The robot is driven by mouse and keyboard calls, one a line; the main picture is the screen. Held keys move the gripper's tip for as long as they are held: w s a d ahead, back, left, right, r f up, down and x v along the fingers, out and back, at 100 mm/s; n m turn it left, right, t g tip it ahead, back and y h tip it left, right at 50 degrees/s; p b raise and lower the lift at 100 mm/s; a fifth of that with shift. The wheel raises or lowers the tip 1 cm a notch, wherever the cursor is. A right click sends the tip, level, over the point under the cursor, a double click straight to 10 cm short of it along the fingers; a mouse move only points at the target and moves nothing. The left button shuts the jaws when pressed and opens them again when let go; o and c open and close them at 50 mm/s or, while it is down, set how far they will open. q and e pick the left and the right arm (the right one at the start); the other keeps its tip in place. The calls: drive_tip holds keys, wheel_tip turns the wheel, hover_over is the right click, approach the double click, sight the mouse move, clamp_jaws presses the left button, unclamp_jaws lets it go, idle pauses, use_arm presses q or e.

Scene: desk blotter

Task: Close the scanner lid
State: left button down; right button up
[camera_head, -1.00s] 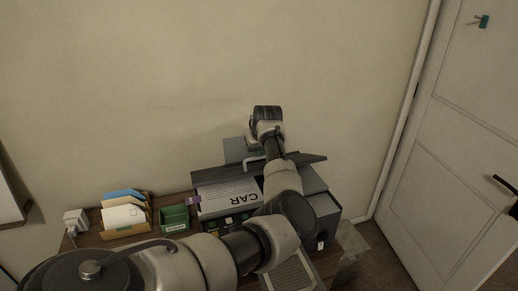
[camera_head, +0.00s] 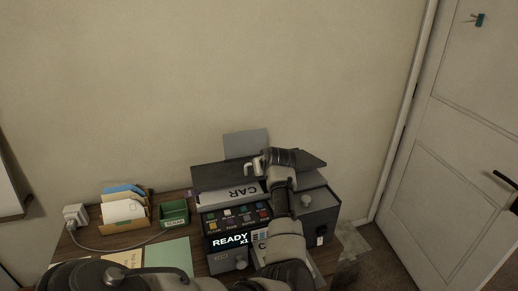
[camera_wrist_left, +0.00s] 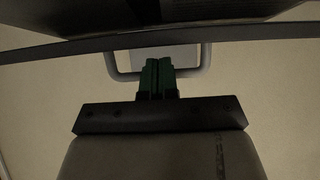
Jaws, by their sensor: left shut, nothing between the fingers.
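The scanner (camera_head: 318,202) stands on the desk with its dark lid (camera_head: 222,177) partly open, a gap showing beneath its front edge. A white sheet marked CAR (camera_head: 235,193) lies under it. A pale loop handle (camera_head: 252,167) is on the lid; the wrist view shows this grey handle (camera_wrist_left: 205,58) just below the lid's dark edge. My left gripper (camera_wrist_left: 157,66) has its green fingers shut together and empty, overlapping the handle loop; contact cannot be told. In the head view its fingers are hidden by my wrist. My right gripper is not in view.
The scanner's front panel (camera_head: 234,222) has coloured buttons and a READY display (camera_head: 230,240). A green tray (camera_head: 174,216), a letter holder (camera_head: 125,219) and a plug with cable (camera_head: 75,217) stand at left. The wall is behind and a door (camera_head: 456,150) is right.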

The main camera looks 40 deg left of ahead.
use_arm(q)
drive_tip(key=shift+s+d+f, duration=0.15)
drive_tip(key=shift+d+f, duration=0.05)
drive_tip(key=shift+f, duration=0.3)
drive_tip(key=shift+s+d+f, duration=0.15)
drive_tip(key=shift+f, duration=0.3)
